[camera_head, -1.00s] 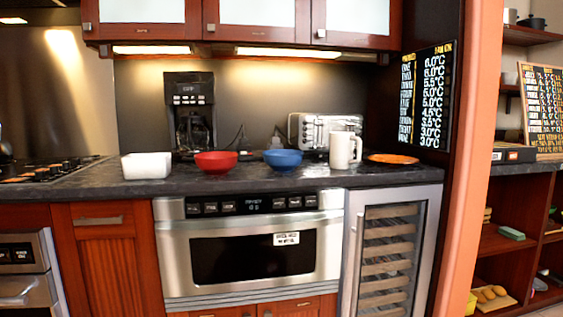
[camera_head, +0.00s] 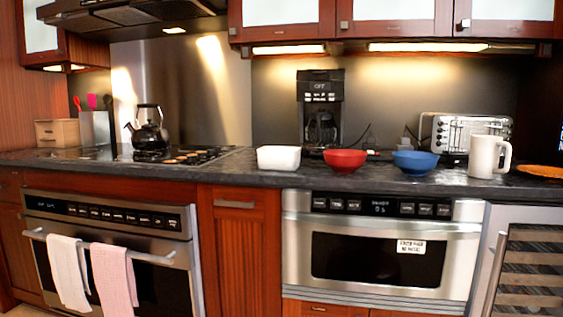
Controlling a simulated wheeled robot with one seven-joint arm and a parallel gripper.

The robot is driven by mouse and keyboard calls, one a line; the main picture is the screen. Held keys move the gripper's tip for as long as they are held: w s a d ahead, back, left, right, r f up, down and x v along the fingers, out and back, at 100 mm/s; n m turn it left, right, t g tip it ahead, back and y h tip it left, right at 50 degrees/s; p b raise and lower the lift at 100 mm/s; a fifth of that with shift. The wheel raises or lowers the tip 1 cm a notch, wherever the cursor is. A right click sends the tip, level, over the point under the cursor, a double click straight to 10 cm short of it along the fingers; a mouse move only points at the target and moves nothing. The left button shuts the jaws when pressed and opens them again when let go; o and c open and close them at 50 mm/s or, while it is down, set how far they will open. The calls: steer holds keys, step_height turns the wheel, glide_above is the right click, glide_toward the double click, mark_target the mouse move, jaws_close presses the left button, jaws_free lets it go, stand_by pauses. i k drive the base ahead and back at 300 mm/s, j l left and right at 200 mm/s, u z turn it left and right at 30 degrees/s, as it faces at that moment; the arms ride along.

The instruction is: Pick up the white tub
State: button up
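The white tub (camera_head: 279,158) is a rectangular open container. My gripper is not in view, and no part of my arm shows.
A red bowl (camera_head: 345,160), a blue bowl (camera_head: 415,162) and a white mug (camera_head: 489,156) stand right of the tub on the counter (camera_head: 240,171). A coffee maker (camera_head: 320,110) and toaster (camera_head: 465,134) stand behind. A stove with a black kettle (camera_head: 149,131) is at left.

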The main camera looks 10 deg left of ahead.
mark_target(271, 157)
steer(key=i, duration=0.55)
steer(key=i+l+u, duration=0.1)
steer(key=i, duration=0.45)
